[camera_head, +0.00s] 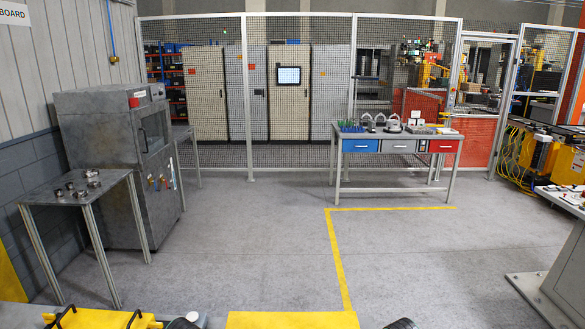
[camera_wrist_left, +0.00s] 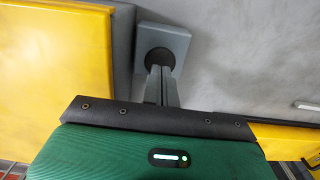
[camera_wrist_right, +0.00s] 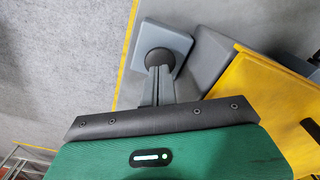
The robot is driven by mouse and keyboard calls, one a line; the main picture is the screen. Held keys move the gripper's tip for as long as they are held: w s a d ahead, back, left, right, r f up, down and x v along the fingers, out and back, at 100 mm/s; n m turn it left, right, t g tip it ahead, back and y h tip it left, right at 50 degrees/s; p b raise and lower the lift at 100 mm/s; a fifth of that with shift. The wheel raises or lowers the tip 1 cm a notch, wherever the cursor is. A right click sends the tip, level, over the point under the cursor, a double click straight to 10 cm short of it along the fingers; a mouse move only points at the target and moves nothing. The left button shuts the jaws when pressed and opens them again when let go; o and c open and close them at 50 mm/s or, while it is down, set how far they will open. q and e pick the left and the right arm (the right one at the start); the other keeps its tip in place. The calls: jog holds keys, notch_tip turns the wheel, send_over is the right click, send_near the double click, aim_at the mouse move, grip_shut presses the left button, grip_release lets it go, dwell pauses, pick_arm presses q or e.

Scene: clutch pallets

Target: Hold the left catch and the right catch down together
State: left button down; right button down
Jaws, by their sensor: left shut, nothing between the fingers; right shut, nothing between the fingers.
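In the left wrist view my left gripper (camera_wrist_left: 160,70) is shut and empty. Its fingertips overlap a dark round piece on a grey square block (camera_wrist_left: 178,38), which may be the left catch. In the right wrist view my right gripper (camera_wrist_right: 158,71) is also shut and empty. Its fingertips overlap a dark round piece on a similar grey square block (camera_wrist_right: 148,36), which may be the right catch. The fingers partly hide both round pieces. I cannot tell whether they touch or whether either catch is down. The head view does not show the fingers clearly.
Yellow panels show beside the blocks in the left wrist view (camera_wrist_left: 50,60) and right wrist view (camera_wrist_right: 262,95). A yellow piece with black handles (camera_head: 95,318) is at the head view's bottom left. A metal table (camera_head: 62,200) stands left, a workbench (camera_head: 400,135) far off. The middle floor is clear.

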pick_arm(q)
jog(key=shift+f, duration=0.1)
dwell(0.3)
jog(key=shift+f, duration=1.3)
jog(key=shift+s+f, duration=0.1)
jog(key=shift+f, duration=0.05)
pick_arm(e)
jog(key=shift+f, duration=0.2)
jog(key=shift+f, duration=1.2)
pick_arm(q)
jog(key=shift+f, duration=0.1)
pick_arm(e)
jog(key=shift+s+f, duration=0.25)
jog(key=shift+f, duration=0.05)
dwell(4.3)
